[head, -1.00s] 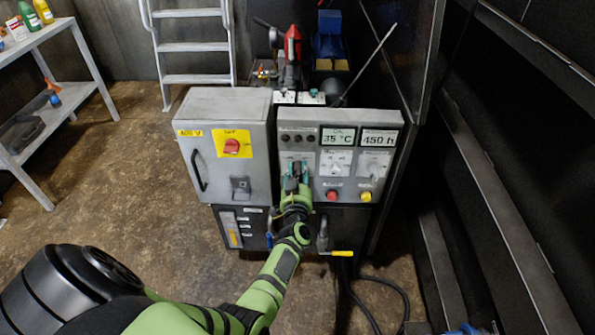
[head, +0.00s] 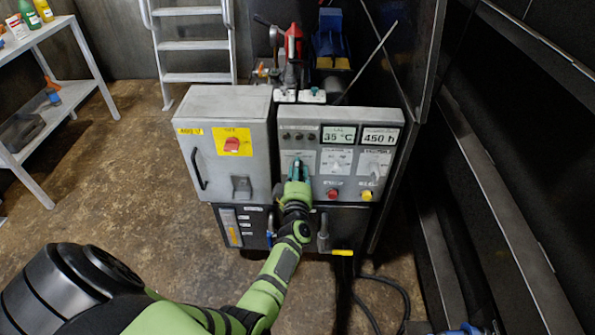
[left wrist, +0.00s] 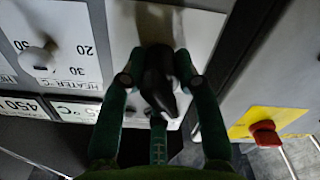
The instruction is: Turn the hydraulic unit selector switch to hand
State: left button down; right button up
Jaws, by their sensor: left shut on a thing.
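My left gripper (head: 298,168) is at the left part of the grey control panel (head: 318,203). The knob is on the light panel face and looks slightly tilted in that view. In the head view the gripper hides the knob and most of its label, so I cannot read its position. My right gripper is not in view.
Right of the gripper are a white heater dial (head: 340,161), another dial (head: 374,172), a red button (head: 333,194) and a yellow button (head: 366,196). Left is a cabinet with a red rotary switch (head: 232,144). Displays (head: 338,136) sit above.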

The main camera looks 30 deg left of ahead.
pick_arm(q)
jog(key=shift+w+d+n, duration=0.15)
jog(key=shift+d+n, duration=0.2)
jog(key=shift+n, duration=0.35)
jog(key=shift+r+n, duration=0.1)
jog(key=shift+n, duration=0.2)
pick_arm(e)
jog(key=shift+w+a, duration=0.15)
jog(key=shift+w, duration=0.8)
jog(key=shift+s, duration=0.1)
pick_arm(q)
jog(key=c, duration=1.1)
grip_release()
jog(key=shift+r, duration=0.1)
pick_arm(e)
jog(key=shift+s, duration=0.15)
pick_arm(q)
jog(key=shift+a, duration=0.15)
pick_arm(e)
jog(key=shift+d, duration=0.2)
